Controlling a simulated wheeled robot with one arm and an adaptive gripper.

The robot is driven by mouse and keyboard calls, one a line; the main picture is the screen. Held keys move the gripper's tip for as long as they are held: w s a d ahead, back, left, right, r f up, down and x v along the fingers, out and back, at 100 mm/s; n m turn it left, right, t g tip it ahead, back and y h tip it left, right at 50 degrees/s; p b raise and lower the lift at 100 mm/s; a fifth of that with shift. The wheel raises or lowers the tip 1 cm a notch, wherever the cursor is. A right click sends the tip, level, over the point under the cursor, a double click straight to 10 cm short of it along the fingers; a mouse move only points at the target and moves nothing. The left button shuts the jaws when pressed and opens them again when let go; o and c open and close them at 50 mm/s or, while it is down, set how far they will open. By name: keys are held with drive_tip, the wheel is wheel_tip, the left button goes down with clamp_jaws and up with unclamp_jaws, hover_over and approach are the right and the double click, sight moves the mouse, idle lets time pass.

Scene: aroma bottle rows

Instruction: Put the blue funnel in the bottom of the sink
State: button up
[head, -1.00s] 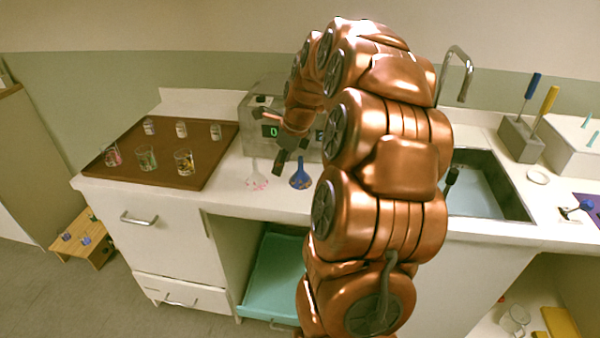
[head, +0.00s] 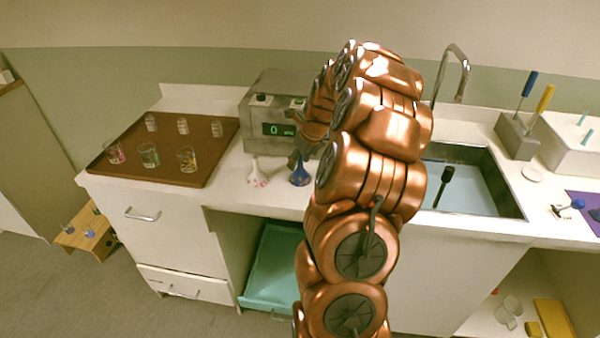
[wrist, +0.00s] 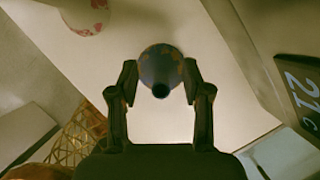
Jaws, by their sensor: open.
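The blue funnel (head: 300,174) stands upright on the counter, wide end down, in front of the grey device. In the wrist view the funnel (wrist: 160,66) shows between the fingertips, its dark spout end toward the camera. My gripper (wrist: 160,88) is open, with one finger on each side of the funnel; I cannot tell whether they touch it. In the head view my gripper (head: 298,158) is at the funnel's upper part, partly hidden by my arm. The sink (head: 465,185) is on the right, with a bluish bottom and a dark upright object in it.
A white funnel with red spots (head: 257,175) stands just left of the blue one. The device with a green display (head: 280,115) is close behind. A brown tray (head: 205,170) with several glasses lies left. A faucet (head: 455,75) rises behind the sink.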

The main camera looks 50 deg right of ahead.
drive_tip(key=shift+w+f, duration=0.3)
drive_tip(key=shift+f, duration=0.35)
drive_tip(key=shift+c, duration=0.4)
clamp_jaws()
